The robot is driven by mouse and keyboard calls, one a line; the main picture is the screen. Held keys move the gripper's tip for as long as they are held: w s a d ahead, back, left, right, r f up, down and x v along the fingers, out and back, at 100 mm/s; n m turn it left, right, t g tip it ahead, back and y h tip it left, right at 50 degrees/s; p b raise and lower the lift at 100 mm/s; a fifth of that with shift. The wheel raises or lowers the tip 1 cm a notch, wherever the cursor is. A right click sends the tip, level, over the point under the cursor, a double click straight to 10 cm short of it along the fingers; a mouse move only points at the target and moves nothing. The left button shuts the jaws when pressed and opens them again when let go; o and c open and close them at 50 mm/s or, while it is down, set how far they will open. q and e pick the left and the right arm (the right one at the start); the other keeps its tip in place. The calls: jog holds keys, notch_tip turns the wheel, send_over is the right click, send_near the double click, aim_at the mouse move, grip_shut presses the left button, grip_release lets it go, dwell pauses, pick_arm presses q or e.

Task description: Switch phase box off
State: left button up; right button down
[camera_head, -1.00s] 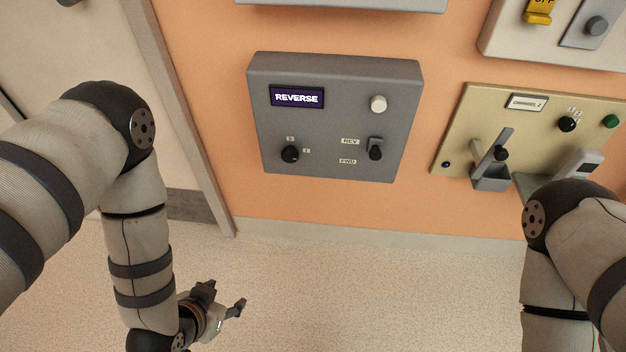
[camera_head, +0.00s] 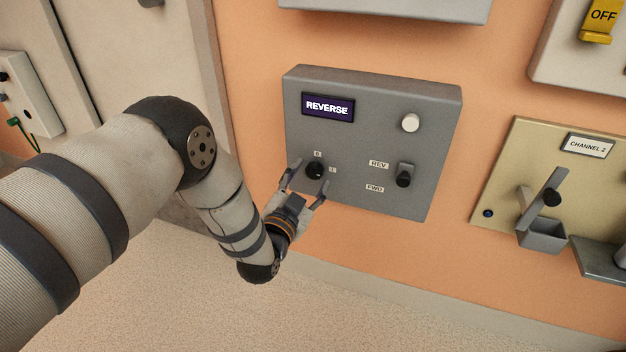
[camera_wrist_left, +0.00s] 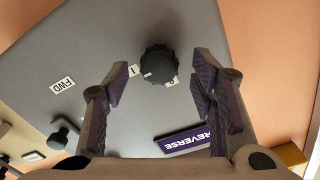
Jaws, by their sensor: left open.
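The grey phase box (camera_head: 372,140) is on the orange wall, with a lit display reading REVERSE (camera_head: 328,107). A black rotary knob (camera_head: 314,170), marked 0 and 1, is at its lower left. A black lever (camera_head: 404,177) between REV and FWD labels and a white round button (camera_head: 410,122) are to the right. My left gripper (camera_head: 306,183) is open in front of the rotary knob. In the left wrist view the knob (camera_wrist_left: 158,65) shows just beyond and between the spread fingers, apart from them. My right gripper is not in view.
A beige CHANNEL 2 panel (camera_head: 505,190) with a lever and a grey bracket is at the right. A door frame (camera_head: 215,80) stands left of the box. The floor below is clear.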

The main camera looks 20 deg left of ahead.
pick_arm(q)
jog(key=shift+w, duration=1.2)
jog(key=c, duration=1.1)
jog(key=shift+c, duration=0.2)
jog(key=shift+n, duration=0.3)
jog(key=n, duration=0.4)
jog(key=shift+p, duration=0.35)
jog(key=n, duration=0.4)
jog(key=shift+n, duration=0.4)
jog(key=n, duration=0.4)
jog(key=shift+s+f+n, duration=0.1)
jog(key=shift+n, duration=0.2)
jog(key=shift+d+n, duration=0.1)
jog(key=shift+n, duration=1.8)
